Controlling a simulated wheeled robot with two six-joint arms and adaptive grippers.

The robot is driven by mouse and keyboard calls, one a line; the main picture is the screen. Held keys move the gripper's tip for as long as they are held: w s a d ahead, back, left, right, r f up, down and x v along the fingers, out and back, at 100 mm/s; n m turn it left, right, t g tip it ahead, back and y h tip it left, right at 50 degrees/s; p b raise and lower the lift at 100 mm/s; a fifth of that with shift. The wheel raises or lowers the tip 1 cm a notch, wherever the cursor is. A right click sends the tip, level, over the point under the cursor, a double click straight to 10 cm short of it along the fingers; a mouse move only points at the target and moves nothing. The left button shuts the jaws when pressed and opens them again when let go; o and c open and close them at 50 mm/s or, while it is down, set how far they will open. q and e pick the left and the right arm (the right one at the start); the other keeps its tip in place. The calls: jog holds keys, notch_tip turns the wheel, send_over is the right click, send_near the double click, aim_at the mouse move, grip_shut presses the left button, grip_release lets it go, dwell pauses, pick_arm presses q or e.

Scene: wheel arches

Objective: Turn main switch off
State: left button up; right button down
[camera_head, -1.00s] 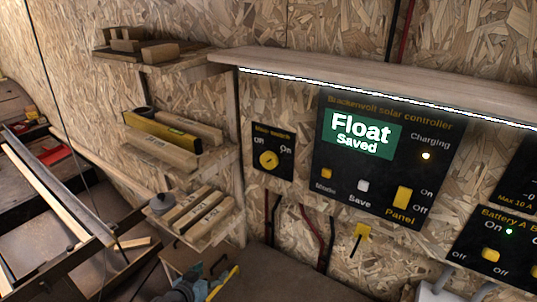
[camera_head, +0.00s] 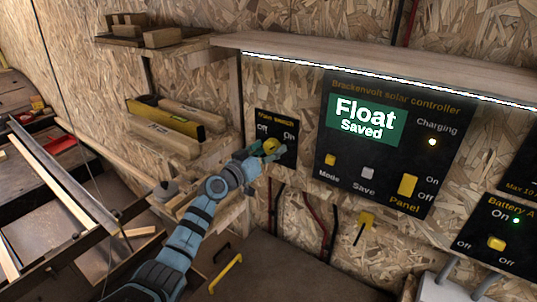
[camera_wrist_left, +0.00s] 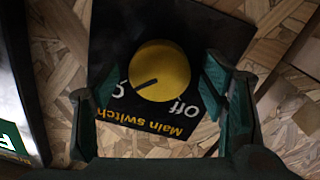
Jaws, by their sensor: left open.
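The main switch (camera_head: 262,120) is a small black wall panel with a round yellow knob (camera_head: 271,144), left of the solar controller. The left wrist view shows the panel (camera_wrist_left: 110,30) upside down. There the knob (camera_wrist_left: 165,62) has a dark mark pointing toward the partly hidden "On" label, away from "Off". My left gripper (camera_head: 266,152) is in front of the panel and covers part of the knob. In the wrist view its open fingers (camera_wrist_left: 157,103) lie on either side of the knob. I cannot tell whether they touch it. My right gripper is not in view.
The solar controller (camera_head: 345,175) reads "Float Saved", with a lit charging light (camera_head: 432,142). The Battery A panel (camera_head: 482,227) shows a green light. Shelves with a yellow level (camera_head: 165,117) and wood pieces are left of the switch. A wooden shelf (camera_head: 330,62) runs above the panels.

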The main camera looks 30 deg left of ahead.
pick_arm(q)
jog(key=shift+w, duration=0.15)
jog(key=c, duration=1.1)
jog(key=shift+c, duration=0.2)
jog(key=shift+n, duration=0.4)
jog(key=n, duration=0.2)
jog(key=shift+n+b, duration=0.35)
jog(key=shift+n, duration=0.05)
jog(key=n, duration=0.4)
jog(key=shift+n, duration=0.3)
jog(key=n, duration=0.4)
jog(key=shift+f+n+p, duration=0.1)
jog(key=shift+n+p, duration=0.2)
jog(key=shift+p, duration=0.05)
jog(key=n+p, duration=0.1)
jog(key=n, duration=0.4)
jog(key=shift+n+y, duration=0.3)
jog(key=shift+f, duration=0.1)
